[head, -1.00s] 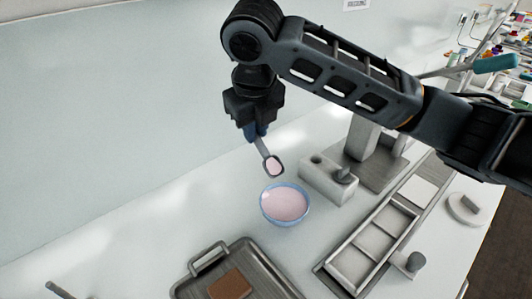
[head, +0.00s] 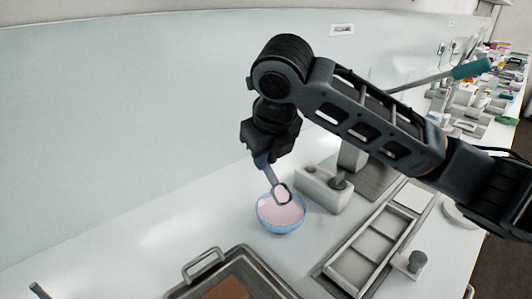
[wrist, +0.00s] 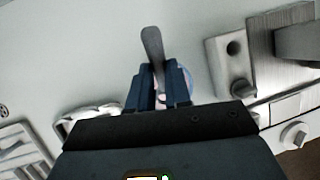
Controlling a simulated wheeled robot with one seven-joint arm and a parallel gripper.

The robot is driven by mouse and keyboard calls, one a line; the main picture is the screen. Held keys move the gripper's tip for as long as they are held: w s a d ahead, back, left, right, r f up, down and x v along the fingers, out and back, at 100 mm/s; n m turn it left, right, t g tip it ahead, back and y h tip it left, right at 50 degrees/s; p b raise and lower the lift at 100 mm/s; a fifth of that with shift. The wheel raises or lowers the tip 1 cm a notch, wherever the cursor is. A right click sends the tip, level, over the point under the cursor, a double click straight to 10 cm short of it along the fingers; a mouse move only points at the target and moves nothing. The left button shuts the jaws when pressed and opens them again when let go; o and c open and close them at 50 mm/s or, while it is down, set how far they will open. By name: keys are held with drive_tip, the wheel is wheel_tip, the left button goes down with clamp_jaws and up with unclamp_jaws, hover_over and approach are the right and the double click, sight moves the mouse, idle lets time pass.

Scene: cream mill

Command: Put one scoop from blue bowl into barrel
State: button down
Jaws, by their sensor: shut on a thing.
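My gripper (head: 264,160) is shut on a dark grey scoop (head: 272,178), and its handle end shows between the jaws in the wrist view (wrist: 153,45). The scoop hangs bowl-down over the blue bowl (head: 262,222), which holds pale pink stuff. The scoop's head (head: 282,195) overlaps the bowl's far rim in the head view and shows pink inside. I cannot tell whether it touches the contents. In the wrist view the blue bowl (wrist: 189,82) is mostly hidden behind the jaws. I cannot make out a barrel.
A grey block with a hole (head: 318,192) stands right of the bowl. Right of it lies a long metal tray with compartments (head: 372,240). A metal tray with a handle (head: 262,270) holds a brown slab in front. The counter to the left is clear.

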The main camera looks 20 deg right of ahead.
sight(266, 171)
drive_tip(key=shift+f+b, duration=1.4)
drive_tip(key=shift+f, duration=0.9)
drive_tip(key=shift+r+p, duration=2.3)
drive_tip(key=shift+r, duration=0.75)
